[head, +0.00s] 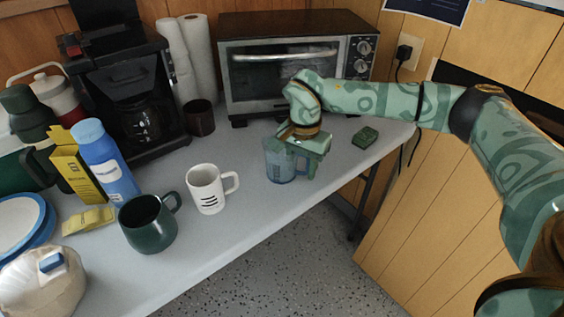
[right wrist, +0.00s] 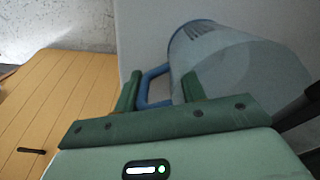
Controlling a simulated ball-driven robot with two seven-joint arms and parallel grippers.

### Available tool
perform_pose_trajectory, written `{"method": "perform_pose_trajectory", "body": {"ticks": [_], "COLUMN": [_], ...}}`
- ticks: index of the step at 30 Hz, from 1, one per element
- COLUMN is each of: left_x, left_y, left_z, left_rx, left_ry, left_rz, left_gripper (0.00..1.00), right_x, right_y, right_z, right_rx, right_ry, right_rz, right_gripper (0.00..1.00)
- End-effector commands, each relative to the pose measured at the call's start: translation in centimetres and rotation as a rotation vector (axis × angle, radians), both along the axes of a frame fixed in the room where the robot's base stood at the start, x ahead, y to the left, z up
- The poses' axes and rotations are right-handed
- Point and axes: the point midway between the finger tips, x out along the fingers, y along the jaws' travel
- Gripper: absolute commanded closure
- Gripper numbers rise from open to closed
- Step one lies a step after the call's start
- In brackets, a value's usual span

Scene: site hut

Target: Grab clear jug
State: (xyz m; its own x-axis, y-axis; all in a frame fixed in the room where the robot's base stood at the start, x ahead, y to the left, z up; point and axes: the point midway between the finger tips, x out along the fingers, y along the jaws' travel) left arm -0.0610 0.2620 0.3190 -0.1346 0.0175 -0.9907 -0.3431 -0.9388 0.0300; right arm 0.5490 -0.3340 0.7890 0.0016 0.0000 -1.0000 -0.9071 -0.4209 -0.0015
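The clear jug (head: 281,164), bluish and see-through, stands upright on the grey table in front of the toaster oven. My right gripper (head: 308,165) is low beside it, on its right, over its handle side. In the right wrist view the jug (right wrist: 240,75) fills the upper right, with its blue handle (right wrist: 145,88) pointing left. The green fingers of the right gripper (right wrist: 160,92) are apart, and the handle shows between them. One finger overlaps the jug's body in this view; contact cannot be told. My left gripper is not in view.
A toaster oven (head: 294,75) stands behind the jug, and a dark green sponge (head: 366,137) lies to its right. A white mug (head: 206,190) and a dark green mug (head: 148,226) stand to its left. The table's front edge is close to the jug.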

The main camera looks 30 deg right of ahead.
Motion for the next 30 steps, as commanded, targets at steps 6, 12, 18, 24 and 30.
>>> {"method": "perform_pose_trajectory", "body": {"ticks": [6,12,18,24,30], "left_x": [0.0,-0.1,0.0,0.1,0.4], "left_y": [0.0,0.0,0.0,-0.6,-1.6], "left_z": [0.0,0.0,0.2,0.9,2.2], "left_rx": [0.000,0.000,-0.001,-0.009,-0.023], "left_ry": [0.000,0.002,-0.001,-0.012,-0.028], "left_rz": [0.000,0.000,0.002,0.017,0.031], "left_gripper": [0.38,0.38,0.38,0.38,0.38], "right_x": [0.0,0.0,-0.1,0.0,-0.5], "right_y": [0.0,-0.1,-0.1,0.0,0.0], "right_z": [-0.1,-0.1,0.3,1.9,4.3], "right_rx": [-0.001,-0.002,-0.002,-0.001,0.000], "right_ry": [0.000,0.002,0.002,-0.002,-0.003], "right_rz": [-0.001,-0.002,-0.002,-0.002,-0.001], "right_gripper": [1.00,1.00,1.00,1.00,1.00]}}
